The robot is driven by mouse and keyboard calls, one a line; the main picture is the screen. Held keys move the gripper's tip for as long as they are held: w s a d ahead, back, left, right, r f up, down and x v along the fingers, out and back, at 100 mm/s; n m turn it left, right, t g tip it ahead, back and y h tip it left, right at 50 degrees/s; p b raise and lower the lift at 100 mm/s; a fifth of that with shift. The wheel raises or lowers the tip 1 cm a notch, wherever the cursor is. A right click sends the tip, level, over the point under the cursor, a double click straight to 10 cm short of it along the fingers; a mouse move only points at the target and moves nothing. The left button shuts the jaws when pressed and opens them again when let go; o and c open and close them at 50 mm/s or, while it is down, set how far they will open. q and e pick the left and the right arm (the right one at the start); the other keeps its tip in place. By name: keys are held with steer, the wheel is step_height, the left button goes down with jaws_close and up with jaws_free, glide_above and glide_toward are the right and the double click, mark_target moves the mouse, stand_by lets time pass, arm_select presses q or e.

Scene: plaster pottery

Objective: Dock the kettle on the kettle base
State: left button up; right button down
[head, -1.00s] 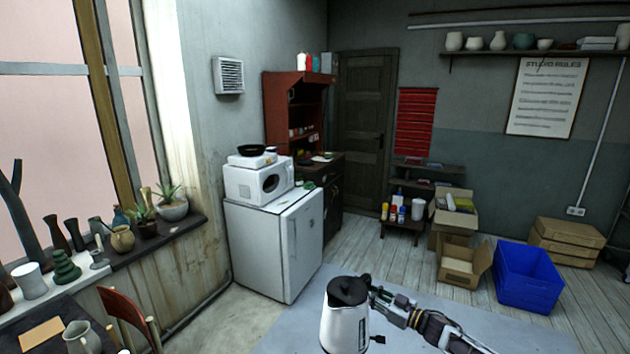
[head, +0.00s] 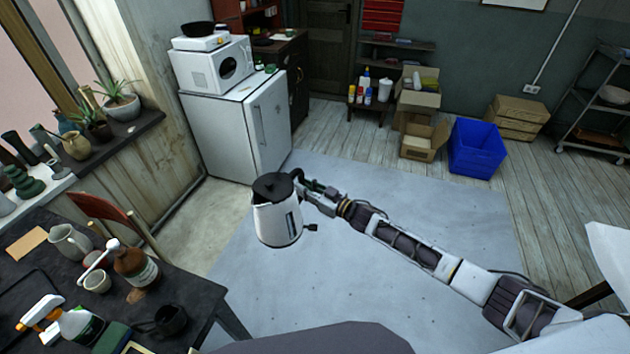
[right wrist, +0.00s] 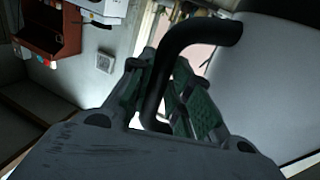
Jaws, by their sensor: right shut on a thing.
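The white kettle (head: 278,222) with a black lid hangs in the air over the pale floor in the head view, roughly upright. My right gripper (head: 306,187) is at the kettle's upper right side, shut on its black handle. In the right wrist view my green-padded fingers (right wrist: 165,97) close around the black handle (right wrist: 190,45), and the pale kettle body (right wrist: 265,75) fills the right side. I cannot make out the kettle base in these views. My left gripper is not in view.
A dark table (head: 190,283) at lower left holds a jug (head: 70,243), a brown bottle (head: 135,268), a spray bottle (head: 65,322) and a dark pot (head: 170,319). A chair (head: 100,208) stands behind it. A white fridge (head: 235,130) stands farther back. The middle floor is clear.

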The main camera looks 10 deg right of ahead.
steer(key=shift+s+a+r+m+t+h, duration=0.25)
steer(key=shift+s+a+m+t+h, duration=0.15)
steer(key=shift+s, duration=0.5)
steer(key=shift+s+a+r+m+t+h, duration=0.3)
steer(key=shift+s+a+h, duration=0.2)
steer(key=shift+s, duration=0.4)
steer(key=shift+s+a+r+m+t+h, duration=0.15)
steer(key=shift+s+a+m+t+h, duration=0.25)
steer(key=shift+s, duration=0.5)
steer(key=s+d+f+m+t+h, duration=0.1)
steer(key=s+d+m+h, duration=0.2)
steer(key=s+d+h, duration=0.2)
steer(key=s+d+f+m+t+h+b, duration=0.1)
steer(key=s+d+h, duration=0.4)
steer(key=d, duration=0.6)
steer(key=s+f+m, duration=0.1)
steer(key=m, duration=0.1)
steer(key=shift+s+f+m+t, duration=0.15)
steer(key=shift+f+m+t, duration=0.15)
steer(key=shift+t, duration=0.1)
